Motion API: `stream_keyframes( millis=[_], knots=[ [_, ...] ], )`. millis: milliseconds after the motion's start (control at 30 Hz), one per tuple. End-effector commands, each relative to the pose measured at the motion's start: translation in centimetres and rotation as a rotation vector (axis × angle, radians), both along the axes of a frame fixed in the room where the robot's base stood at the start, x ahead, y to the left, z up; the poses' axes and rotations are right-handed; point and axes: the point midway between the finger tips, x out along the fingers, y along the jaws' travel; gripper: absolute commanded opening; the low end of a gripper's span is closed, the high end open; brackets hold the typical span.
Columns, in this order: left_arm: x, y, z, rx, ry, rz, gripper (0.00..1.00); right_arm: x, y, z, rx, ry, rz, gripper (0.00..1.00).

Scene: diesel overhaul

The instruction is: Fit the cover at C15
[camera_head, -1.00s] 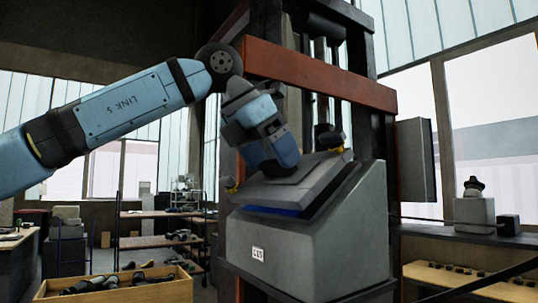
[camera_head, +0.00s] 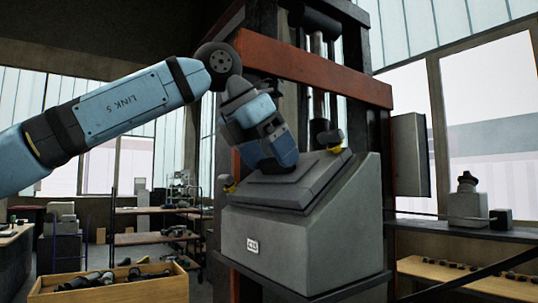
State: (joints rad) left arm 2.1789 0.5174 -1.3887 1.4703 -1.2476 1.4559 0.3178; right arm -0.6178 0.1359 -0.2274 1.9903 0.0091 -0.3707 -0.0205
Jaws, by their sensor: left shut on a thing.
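The grey housing (camera_head: 300,245) with the label C15 (camera_head: 252,245) stands in front of the press. The dark grey cover (camera_head: 313,188) lies on its sloped top, and I see no gap between them from here. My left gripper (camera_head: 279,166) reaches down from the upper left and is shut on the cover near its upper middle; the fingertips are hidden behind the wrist. My right gripper is out of view.
The orange-red press frame (camera_head: 315,68) and its dark columns rise close behind the housing. A wooden crate (camera_head: 110,290) with dark parts is at the lower left. Shelves stand behind it. A bench (camera_head: 470,233) is on the right.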

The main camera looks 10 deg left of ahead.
Motion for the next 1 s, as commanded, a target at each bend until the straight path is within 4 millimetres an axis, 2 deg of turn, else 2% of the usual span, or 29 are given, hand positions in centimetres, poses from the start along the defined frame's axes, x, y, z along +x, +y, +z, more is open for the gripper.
stream_keyframes(
  millis=[400,433,467,767,867,1000],
  knots=[
    [0.0,0.0,0.1,-0.001,-0.001,0.0,0.52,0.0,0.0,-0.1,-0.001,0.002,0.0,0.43],
    [0.0,0.0,0.1,-0.001,-0.001,0.0,0.92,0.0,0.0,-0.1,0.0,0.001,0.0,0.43],
    [0.0,0.0,0.1,-0.001,-0.001,0.0,0.99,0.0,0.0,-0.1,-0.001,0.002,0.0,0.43],
    [0.0,0.0,-0.1,0.001,0.001,0.0,1.0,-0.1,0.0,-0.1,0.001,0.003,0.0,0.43],
    [-0.4,0.4,0.7,-0.002,-0.001,0.001,1.0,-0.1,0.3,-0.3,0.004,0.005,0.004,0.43],
    [-1.6,1.5,2.9,-0.002,-0.003,0.001,1.0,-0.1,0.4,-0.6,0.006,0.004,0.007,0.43]
  ],
)
